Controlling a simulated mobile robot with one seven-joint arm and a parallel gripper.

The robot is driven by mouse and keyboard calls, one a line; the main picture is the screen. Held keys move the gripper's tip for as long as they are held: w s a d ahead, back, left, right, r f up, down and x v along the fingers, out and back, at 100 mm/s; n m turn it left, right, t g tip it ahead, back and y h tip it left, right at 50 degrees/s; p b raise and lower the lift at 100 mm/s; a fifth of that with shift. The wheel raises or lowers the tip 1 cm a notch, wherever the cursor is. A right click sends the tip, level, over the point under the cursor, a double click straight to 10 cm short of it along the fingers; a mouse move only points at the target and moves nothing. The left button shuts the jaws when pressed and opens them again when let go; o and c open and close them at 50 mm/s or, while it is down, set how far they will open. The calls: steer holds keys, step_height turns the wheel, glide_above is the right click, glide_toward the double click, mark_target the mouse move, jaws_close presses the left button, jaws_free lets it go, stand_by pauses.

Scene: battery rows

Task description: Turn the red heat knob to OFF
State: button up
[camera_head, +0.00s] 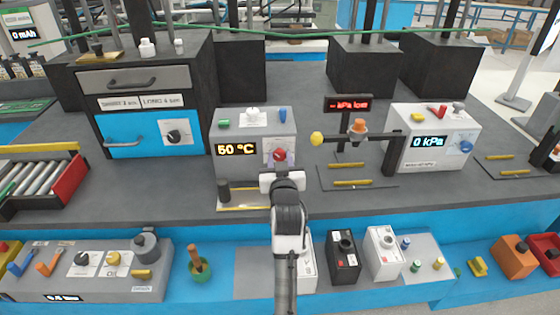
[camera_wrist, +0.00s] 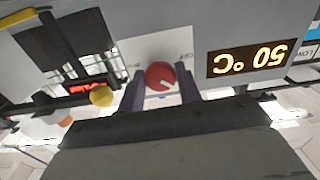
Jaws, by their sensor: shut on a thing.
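The red heat knob (camera_head: 280,156) is on the front of a grey box (camera_head: 228,172), to the right of a display (camera_head: 236,149) reading 50 °C. In the wrist view the red knob (camera_wrist: 160,75) shows a white pointer mark and sits between the two dark fingers of my gripper (camera_wrist: 161,90). The wrist picture is upside down, with the 50 °C display (camera_wrist: 251,58) to the right of the knob. My gripper is shut on the knob. In the head view my gripper (camera_head: 279,172) hides the panel's lower part. I cannot read the labels around the knob.
A stand with a yellow ball (camera_head: 317,138) and an orange knob (camera_head: 358,126) is close on the right. A box showing 0 kPa (camera_head: 432,155) is beyond it. Small boxes (camera_head: 343,256) line the front ledge.

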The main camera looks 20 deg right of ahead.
steer(key=n+b, duration=0.3)
steer(key=shift+f, duration=0.2)
steer(key=shift+r+n+b, duration=0.15)
steer(key=shift+n+b, duration=1.95)
steer(key=shift+n, duration=0.7)
steer(key=o, duration=1)
steer(key=shift+r, duration=0.1)
steer(key=shift+c, duration=0.2)
steer(key=shift+s, duration=0.1)
steer(key=v, duration=1.3)
steer(key=shift+s, duration=0.3)
